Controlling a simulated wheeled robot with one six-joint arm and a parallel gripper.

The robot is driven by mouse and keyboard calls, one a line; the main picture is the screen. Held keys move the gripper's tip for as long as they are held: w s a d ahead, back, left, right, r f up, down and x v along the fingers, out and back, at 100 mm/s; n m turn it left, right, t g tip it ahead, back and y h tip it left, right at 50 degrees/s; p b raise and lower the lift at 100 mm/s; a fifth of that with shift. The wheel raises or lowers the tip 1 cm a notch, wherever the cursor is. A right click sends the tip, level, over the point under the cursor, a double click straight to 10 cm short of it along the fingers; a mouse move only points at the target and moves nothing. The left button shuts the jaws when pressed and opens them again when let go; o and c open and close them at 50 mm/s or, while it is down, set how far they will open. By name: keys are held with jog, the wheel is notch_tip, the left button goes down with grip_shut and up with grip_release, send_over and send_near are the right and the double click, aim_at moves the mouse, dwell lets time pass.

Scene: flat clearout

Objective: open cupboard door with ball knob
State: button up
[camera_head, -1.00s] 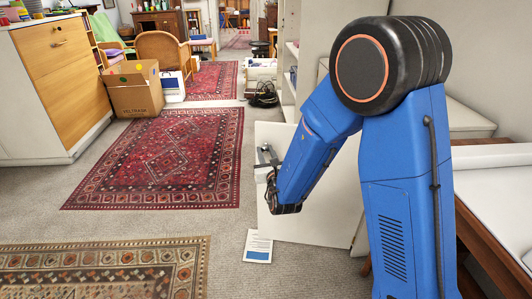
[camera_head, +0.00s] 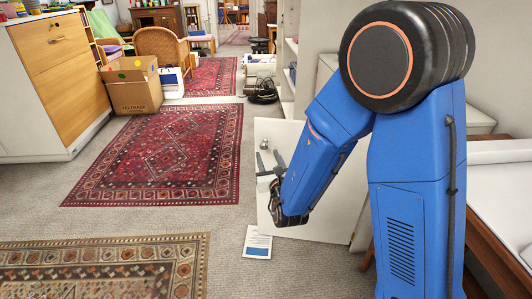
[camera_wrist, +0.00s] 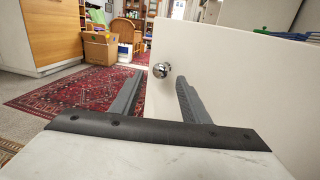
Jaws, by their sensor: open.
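The white cupboard door (camera_head: 325,205) stands swung out into the room, left of and behind my arm in the head view. Its round, shiny ball knob (camera_head: 264,144) is near the door's upper left corner. In the wrist view the knob (camera_wrist: 161,70) shows on the door face (camera_wrist: 235,85), just beyond the fingertips and between their lines. My gripper (camera_head: 271,166) is open and empty, with its fingers apart from the knob. In the wrist view my gripper (camera_wrist: 159,76) has one finger on each side, the right one close in front of the door.
A leaflet (camera_head: 257,243) lies on the floor below the door. Red rugs (camera_head: 160,160) and grey carpet leave free floor to the left. A cardboard box (camera_head: 135,87) stands beside a wood-fronted drawer unit (camera_head: 55,65). A table (camera_head: 495,190) is at right.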

jog(key=shift+s+d, duration=0.15)
jog(key=shift+s, duration=0.55)
